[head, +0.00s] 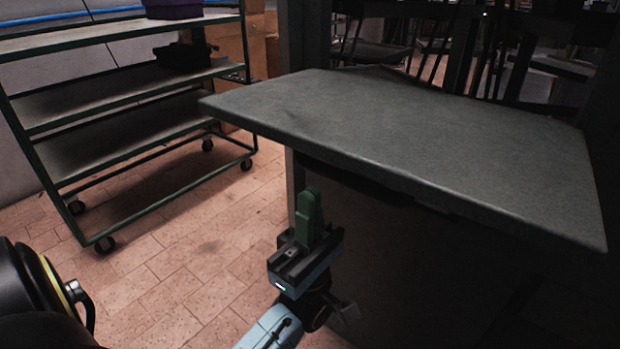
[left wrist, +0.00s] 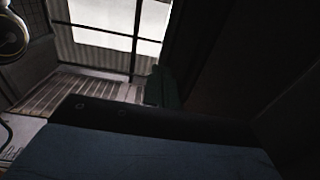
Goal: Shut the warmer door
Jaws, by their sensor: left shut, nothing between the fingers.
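A thick dark grey flat panel (head: 420,140) lies level across the right of the head view. Its rounded front edge faces me, and a dark face (head: 400,255) drops away below it. I cannot tell whether either is the warmer door; no handle or hinge shows clearly. My left gripper (head: 308,208) is shut and empty, its green fingers pointing up, in front of and below the panel's left part in the picture. The fingers also show in the left wrist view (left wrist: 158,86), beside a dark surface. My right gripper is out of view.
A green-framed wheeled rack (head: 130,110) stands at the left, with a purple bin (head: 174,9) on top and a dark item on a shelf. Cardboard boxes (head: 228,45) stand behind it. Tiled floor (head: 190,250) is clear between rack and panel. Dark uprights rise behind the panel.

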